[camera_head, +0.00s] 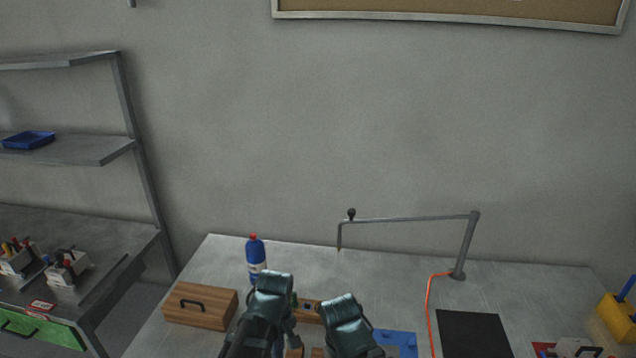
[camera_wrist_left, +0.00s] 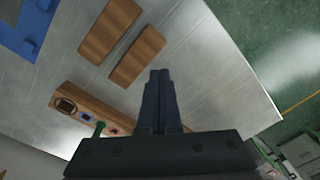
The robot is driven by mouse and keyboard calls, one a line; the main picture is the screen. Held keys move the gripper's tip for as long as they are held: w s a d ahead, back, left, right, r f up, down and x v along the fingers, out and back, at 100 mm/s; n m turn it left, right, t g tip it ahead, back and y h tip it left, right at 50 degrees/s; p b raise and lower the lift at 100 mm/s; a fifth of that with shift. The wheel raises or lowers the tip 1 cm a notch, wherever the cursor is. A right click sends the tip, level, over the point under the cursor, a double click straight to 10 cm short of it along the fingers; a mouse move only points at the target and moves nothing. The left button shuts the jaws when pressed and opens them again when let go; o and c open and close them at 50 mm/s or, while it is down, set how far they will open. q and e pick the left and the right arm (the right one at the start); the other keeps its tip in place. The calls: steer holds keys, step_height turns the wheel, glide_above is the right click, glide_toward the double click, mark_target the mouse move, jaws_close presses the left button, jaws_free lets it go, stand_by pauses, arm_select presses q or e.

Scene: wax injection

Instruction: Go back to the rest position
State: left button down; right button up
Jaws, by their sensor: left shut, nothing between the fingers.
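My left gripper (camera_wrist_left: 162,75) is in the left wrist view with its two dark fingers pressed together and nothing between them. It is above the metal table (camera_wrist_left: 205,65), with two wooden blocks (camera_wrist_left: 108,30) (camera_wrist_left: 138,57) ahead and to its left. In the head view my left arm (camera_head: 265,308) reaches over the table's front middle; its fingertips cannot be made out there. My right arm (camera_head: 348,325) is beside it, and its gripper is not visible.
A wooden holder (camera_wrist_left: 85,108) with round items lies near the left gripper. The table holds a wooden drawer box (camera_head: 200,306), a blue bottle (camera_head: 255,258), a blue tray (camera_head: 400,340), a black mat (camera_head: 473,333) and a grey lamp-like arm (camera_head: 465,245) with an orange cord.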

arm_select(q)
steer(key=s+d+m, duration=0.4)
steer(key=s+m, duration=0.2)
steer(key=m, duration=0.5)
steer(key=shift+s+d+m+y, duration=0.15)
steer(key=shift+s+m+y, duration=0.15)
steer(key=shift+s+m, duration=0.1)
